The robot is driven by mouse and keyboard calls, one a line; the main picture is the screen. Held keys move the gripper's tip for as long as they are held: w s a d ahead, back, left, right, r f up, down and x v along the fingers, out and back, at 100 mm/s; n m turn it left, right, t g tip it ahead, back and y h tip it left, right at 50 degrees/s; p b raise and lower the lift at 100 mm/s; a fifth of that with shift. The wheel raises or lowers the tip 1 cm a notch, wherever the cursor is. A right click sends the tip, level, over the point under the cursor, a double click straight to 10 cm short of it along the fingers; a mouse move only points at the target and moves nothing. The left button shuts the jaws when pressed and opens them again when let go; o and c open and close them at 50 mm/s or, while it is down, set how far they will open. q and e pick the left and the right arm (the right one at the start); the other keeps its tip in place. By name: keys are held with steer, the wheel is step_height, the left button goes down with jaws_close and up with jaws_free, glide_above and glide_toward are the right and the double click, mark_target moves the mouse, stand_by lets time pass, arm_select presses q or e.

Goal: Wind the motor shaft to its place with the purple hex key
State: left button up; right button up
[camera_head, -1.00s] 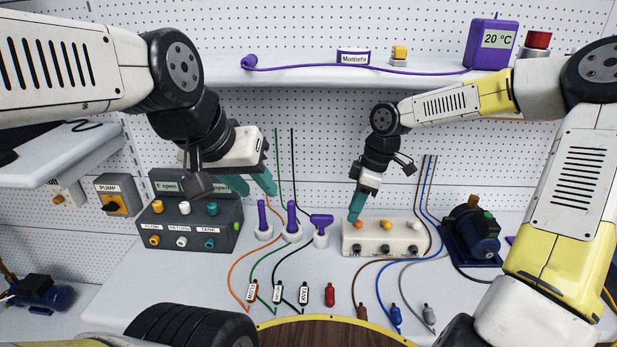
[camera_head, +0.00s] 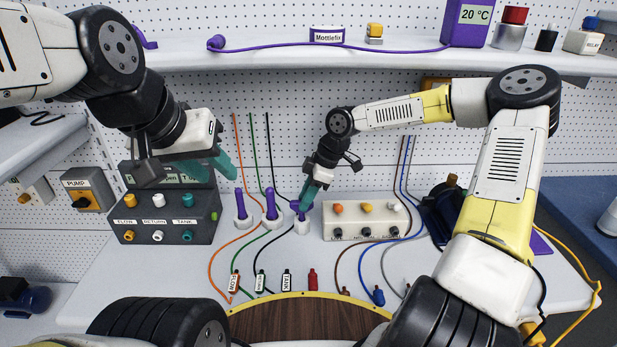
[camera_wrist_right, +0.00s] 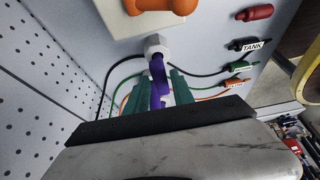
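Three purple-handled tools stand in white holders on the bench: a left one (camera_head: 240,205), a middle one (camera_head: 270,206) and a right one (camera_head: 302,217). Which is the hex key I cannot tell from shape alone. My right gripper (camera_head: 307,197) is at the right tool; in the right wrist view the purple handle (camera_wrist_right: 157,80) stands between its green fingers (camera_wrist_right: 158,93), which look apart around it. The tool's lower end is in its white holder (camera_wrist_right: 155,44). My left gripper (camera_head: 205,168) is open and empty before the grey control box. The dark blue motor (camera_head: 437,212) is partly hidden by my right arm.
The grey control box (camera_head: 165,224) stands left of the tools, the cream terminal box (camera_head: 366,221) close on their right. Coloured wires and plugs, such as a red one (camera_head: 312,280), lie in front. A shelf (camera_head: 330,65) runs above.

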steer(key=shift+a+f, duration=0.2)
steer(key=shift+f, duration=0.25)
jaws_close()
steer(key=shift+r, duration=0.15)
steer(key=shift+r, duration=1.9)
